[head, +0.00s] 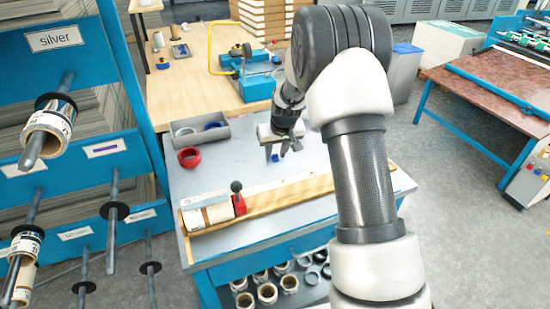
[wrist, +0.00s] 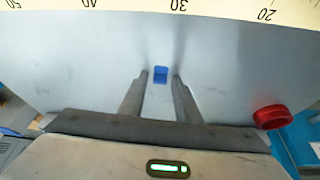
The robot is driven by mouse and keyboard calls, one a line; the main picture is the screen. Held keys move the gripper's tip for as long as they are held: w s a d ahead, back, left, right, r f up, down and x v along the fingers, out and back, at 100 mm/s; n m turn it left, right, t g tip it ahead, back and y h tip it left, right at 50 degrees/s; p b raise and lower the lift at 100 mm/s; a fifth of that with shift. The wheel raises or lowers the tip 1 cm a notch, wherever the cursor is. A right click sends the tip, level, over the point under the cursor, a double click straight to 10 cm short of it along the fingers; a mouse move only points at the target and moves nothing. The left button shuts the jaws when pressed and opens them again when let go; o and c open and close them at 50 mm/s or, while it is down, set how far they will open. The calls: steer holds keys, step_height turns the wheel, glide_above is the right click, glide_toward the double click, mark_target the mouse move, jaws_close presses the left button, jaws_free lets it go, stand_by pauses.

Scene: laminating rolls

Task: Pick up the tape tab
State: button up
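The tape tab (wrist: 160,75) is a small blue piece on the grey tabletop, near the middle of the wrist view. In the head view it is a small blue patch (head: 275,158) by the fingertips. My gripper (wrist: 160,78) is open, with one finger on each side of the tab in the picture and a gap to each. In the head view, my gripper (head: 280,150) points down over the table. I cannot tell how far the fingertips are above the tabletop.
A red ring (head: 189,157) lies to the left, near a grey tray (head: 200,132). The tabletop around the tab is clear.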

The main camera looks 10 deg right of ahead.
jaws_close()
